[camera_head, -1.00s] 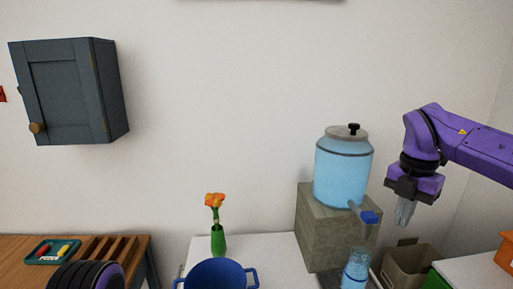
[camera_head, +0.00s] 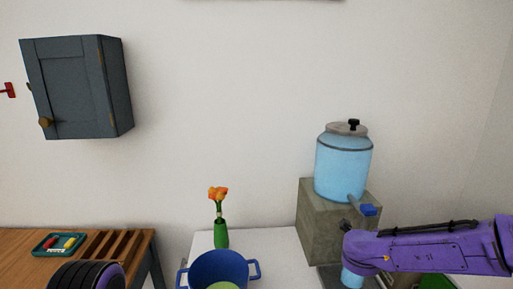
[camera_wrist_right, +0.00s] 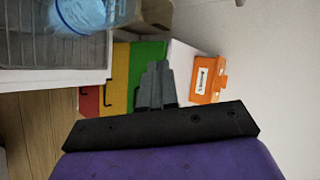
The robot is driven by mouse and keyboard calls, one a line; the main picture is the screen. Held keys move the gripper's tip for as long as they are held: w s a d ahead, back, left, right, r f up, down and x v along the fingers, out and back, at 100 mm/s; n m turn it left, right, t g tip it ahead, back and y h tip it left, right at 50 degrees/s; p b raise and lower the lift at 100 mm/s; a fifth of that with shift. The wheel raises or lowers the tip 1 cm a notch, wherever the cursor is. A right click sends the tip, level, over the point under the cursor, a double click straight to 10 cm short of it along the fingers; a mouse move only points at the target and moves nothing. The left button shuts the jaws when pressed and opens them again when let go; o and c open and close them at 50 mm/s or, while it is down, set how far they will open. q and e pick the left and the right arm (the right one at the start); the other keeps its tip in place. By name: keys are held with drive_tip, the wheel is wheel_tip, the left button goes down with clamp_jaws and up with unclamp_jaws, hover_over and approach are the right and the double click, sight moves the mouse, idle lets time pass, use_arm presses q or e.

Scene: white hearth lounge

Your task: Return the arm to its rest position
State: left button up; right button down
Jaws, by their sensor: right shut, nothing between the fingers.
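My right arm (camera_head: 430,248) comes in from the right in the head view, purple and low over the right side. Its gripper does not show there. In the right wrist view my right gripper (camera_wrist_right: 157,84) is shut, its grey fingers together with nothing between them. A part of my left arm (camera_head: 90,276) shows at the bottom left of the head view; the left gripper is out of view.
A blue water dispenser (camera_head: 343,170) stands on a stone block (camera_head: 325,225); a bottle (camera_head: 352,278) is below its tap, partly behind my arm. A blue pot (camera_head: 220,267) and a flower vase (camera_head: 221,234) stand left. An orange box (camera_wrist_right: 205,78) lies beyond my fingers.

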drive_tip(key=s+a+f+n+y, duration=0.1)
drive_tip(key=s+a+f+n, duration=0.1)
drive_tip(key=s+f+n, duration=0.4)
drive_tip(key=s+a+f+n+t+y+b, duration=0.1)
drive_tip(key=a+f+n, duration=0.15)
drive_tip(key=f, duration=0.55)
drive_tip(key=s+a+f+n+y, duration=0.1)
drive_tip(key=s+f+n+y, duration=0.1)
drive_tip(key=s+f+n, duration=0.3)
drive_tip(key=s+f+n+g, duration=0.1)
drive_tip(key=s+f+n, duration=0.2)
drive_tip(key=s+f, duration=0.2)
drive_tip(key=s+d+f+n+g+y+b, duration=0.1)
drive_tip(key=s+f, duration=0.4)
drive_tip(key=s, duration=0.6)
drive_tip(key=s+f+n+g, duration=0.3)
drive_tip(key=s+f+n, duration=0.1)
drive_tip(key=s, duration=0.4)
drive_tip(key=shift+s+d+f+n+b, duration=0.25)
drive_tip(key=shift+d+f+n+b, duration=0.05)
drive_tip(key=shift+d+f+n, duration=0.1)
